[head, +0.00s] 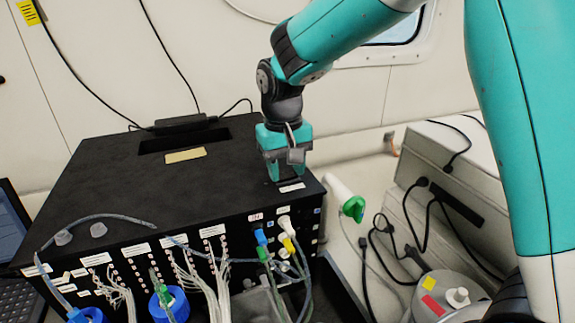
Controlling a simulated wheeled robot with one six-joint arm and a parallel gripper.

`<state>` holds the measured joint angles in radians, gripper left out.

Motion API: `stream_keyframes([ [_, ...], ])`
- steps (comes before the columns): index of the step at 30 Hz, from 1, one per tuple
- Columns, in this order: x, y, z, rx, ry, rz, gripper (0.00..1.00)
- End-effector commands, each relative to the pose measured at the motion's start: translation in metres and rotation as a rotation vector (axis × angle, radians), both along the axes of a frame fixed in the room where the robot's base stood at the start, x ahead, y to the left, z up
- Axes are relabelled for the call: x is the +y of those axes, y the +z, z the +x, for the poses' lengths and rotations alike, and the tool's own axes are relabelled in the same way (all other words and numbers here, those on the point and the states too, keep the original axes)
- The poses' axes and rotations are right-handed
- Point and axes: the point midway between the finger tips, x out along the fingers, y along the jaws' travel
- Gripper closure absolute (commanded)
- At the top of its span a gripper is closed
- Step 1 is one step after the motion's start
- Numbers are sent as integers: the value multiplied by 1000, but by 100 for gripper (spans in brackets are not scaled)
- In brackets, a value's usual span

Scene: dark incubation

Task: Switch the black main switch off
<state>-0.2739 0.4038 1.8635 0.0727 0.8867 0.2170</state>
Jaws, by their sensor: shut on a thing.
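The black box (110,180) stands in the middle of the head view. My gripper (285,172) points down at the right end of its top, just behind a small white label (292,188). Its jaws are shut on the black main switch, which is largely hidden by the fingers and dark against the box. The switch's position cannot be told from this view.
Tubes and cables, with blue and yellow connectors (261,238), hang from the box's front. A white tube with a green cap (352,207) is right of the box. A pale case (450,160) with black cables stands further right. A laptop (15,235) is at the left edge.

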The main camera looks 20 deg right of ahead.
Motion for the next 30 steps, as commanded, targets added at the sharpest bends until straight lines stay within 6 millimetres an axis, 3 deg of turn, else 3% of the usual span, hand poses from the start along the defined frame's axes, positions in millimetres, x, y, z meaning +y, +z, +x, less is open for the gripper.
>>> stream_keyframes([
  [15,2,0,0,-2,-2,-90,79],
  [16,2,0,0,-2,-2,-90,49],
  [18,2,0,0,-2,-2,-90,32],
  [30,3,6,1,-4,-1,-89,30],
])
